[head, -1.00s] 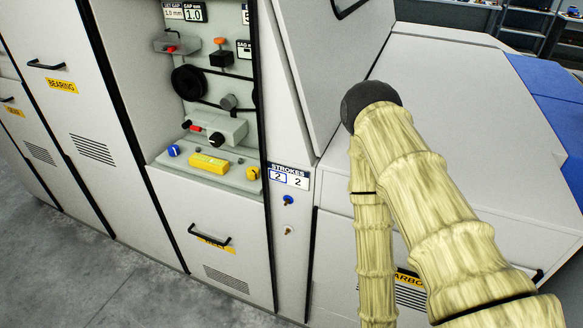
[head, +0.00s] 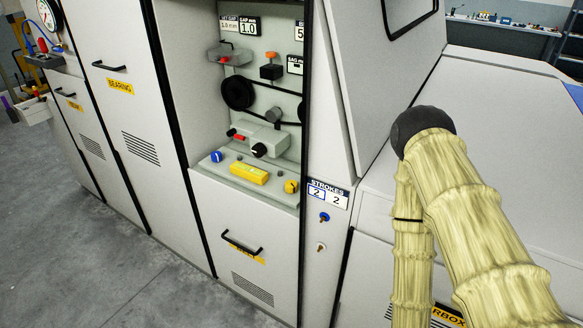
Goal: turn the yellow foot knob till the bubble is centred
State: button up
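The yellow foot knob (head: 291,186) sits at the right front corner of a grey plate (head: 230,177) inside an open cabinet bay. A yellow block, which looks like the level (head: 249,173), lies on the middle of the plate. Its bubble is too small to make out. A blue knob (head: 216,156) is at the plate's left end. My arm, in a pale yellow sleeve, stands at the right of the view, well apart from the knob. My gripper is not visible.
The bay has side walls, with a black wheel (head: 237,92), belt and a grey box with a black knob (head: 259,150) behind the plate. A drawer handle (head: 241,243) sticks out below. A STROKES counter (head: 328,194) is to the right. Grey floor (head: 110,255) is open at left.

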aim_at(290, 185)
jog(key=u, duration=0.5)
jog(key=k, duration=0.6)
jog(key=u, duration=0.9)
jog(key=i, duration=1.2)
jog(key=z, duration=0.8)
